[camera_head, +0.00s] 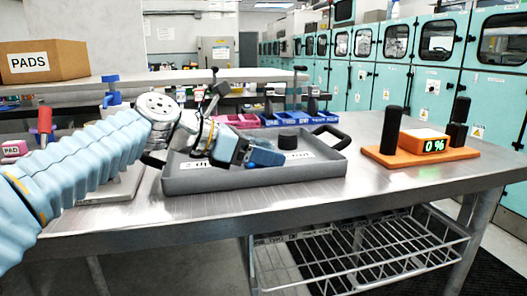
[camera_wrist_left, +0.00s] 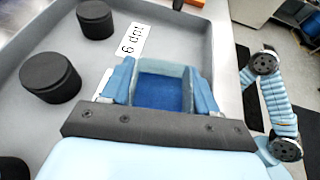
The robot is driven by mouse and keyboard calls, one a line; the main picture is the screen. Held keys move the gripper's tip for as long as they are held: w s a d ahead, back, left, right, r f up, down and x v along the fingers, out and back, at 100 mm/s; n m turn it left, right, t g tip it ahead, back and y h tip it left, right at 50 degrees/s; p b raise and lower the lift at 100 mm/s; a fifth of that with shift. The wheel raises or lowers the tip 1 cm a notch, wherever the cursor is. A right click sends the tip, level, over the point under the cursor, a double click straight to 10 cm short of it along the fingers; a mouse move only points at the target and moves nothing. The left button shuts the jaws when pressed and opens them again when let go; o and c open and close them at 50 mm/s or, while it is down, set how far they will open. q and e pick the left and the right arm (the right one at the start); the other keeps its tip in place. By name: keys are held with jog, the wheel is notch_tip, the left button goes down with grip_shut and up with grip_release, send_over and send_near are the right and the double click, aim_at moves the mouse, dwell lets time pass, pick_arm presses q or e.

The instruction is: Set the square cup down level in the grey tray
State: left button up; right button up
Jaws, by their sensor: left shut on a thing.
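The grey tray (camera_head: 255,178) lies on the steel table in the head view. Its floor (camera_wrist_left: 75,125) and rim also show in the left wrist view. My left gripper (camera_head: 262,155) is over the tray's middle. In the left wrist view, my left gripper (camera_wrist_left: 162,88) is shut on the square cup (camera_wrist_left: 160,72), which has pale grey-green walls and a blue inside, between its two blue fingers. The cup's underside is hidden, so I cannot tell whether it touches the tray floor. My right gripper is not in view.
Black round blocks (camera_wrist_left: 50,78) stand in the tray, with one (camera_head: 288,142) showing behind my gripper, near a white label (camera_wrist_left: 132,40). An orange stand (camera_head: 405,155) with a 0 % display is on the right. Pink bins (camera_head: 237,121) and blue bins (camera_head: 290,119) stand behind.

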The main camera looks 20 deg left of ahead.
pick_arm(q)
jog(key=shift+f, duration=0.2)
jog(key=o, duration=1.2)
jog(key=p+v, duration=0.1)
jog(key=v, duration=1.3)
jog(key=shift+f, duration=0.1)
